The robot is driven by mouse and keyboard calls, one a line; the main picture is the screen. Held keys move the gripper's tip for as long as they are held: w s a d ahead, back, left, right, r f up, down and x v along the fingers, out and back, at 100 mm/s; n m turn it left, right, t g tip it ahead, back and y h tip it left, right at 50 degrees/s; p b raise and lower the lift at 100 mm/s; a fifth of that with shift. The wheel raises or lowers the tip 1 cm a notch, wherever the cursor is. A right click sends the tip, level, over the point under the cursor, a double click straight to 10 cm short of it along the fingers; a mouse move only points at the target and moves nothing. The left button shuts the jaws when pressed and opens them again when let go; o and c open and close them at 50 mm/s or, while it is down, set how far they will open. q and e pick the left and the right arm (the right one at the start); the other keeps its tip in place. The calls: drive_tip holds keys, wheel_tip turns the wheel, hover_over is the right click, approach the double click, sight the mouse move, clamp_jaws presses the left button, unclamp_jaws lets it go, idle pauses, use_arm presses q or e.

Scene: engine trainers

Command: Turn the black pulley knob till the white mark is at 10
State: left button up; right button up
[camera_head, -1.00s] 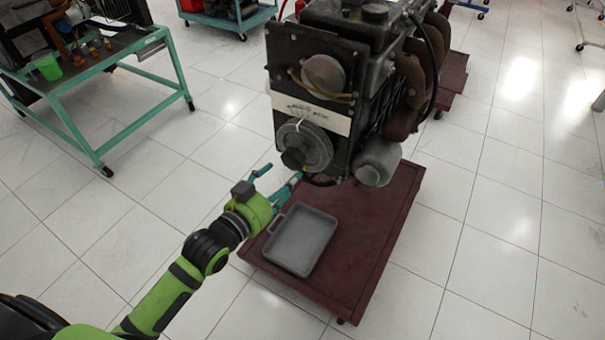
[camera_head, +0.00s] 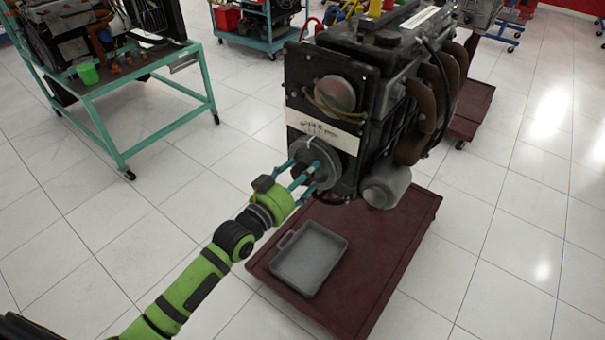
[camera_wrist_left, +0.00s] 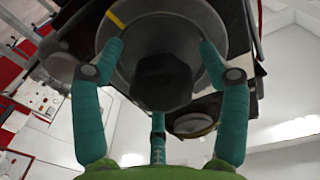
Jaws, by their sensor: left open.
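The black pulley knob (camera_wrist_left: 163,84) sticks out from the centre of the grey round pulley (camera_head: 328,158) on the engine's front face. My left gripper (camera_head: 303,172) is in front of the pulley with its three teal fingers open. In the left wrist view its fingers (camera_wrist_left: 161,48) are spread around the knob, with gaps at the left and right. A yellow mark (camera_wrist_left: 116,19) shows on the pulley's face there. A white label plate (camera_head: 324,131) sits just above the pulley. Its writing is too small to read, so I cannot tell where the white mark points. My right gripper is not in view.
The engine (camera_head: 372,80) stands on a dark red wheeled base (camera_head: 378,262). A grey tray (camera_head: 310,258) lies on the base below my left wrist. A teal-framed cart (camera_head: 130,112) stands at the left. The tiled floor between is clear.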

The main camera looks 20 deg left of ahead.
use_arm(q)
drive_tip(key=shift+c, duration=0.4)
drive_tip(key=c, duration=1)
drive_tip(key=shift+r+p, duration=0.1)
drive_tip(key=shift+p, duration=0.35)
drive_tip(key=shift+c, duration=0.2)
drive_tip(key=shift+s+f, duration=0.1)
drive_tip(key=shift+f, duration=0.1)
drive_tip(key=o, duration=1.1)
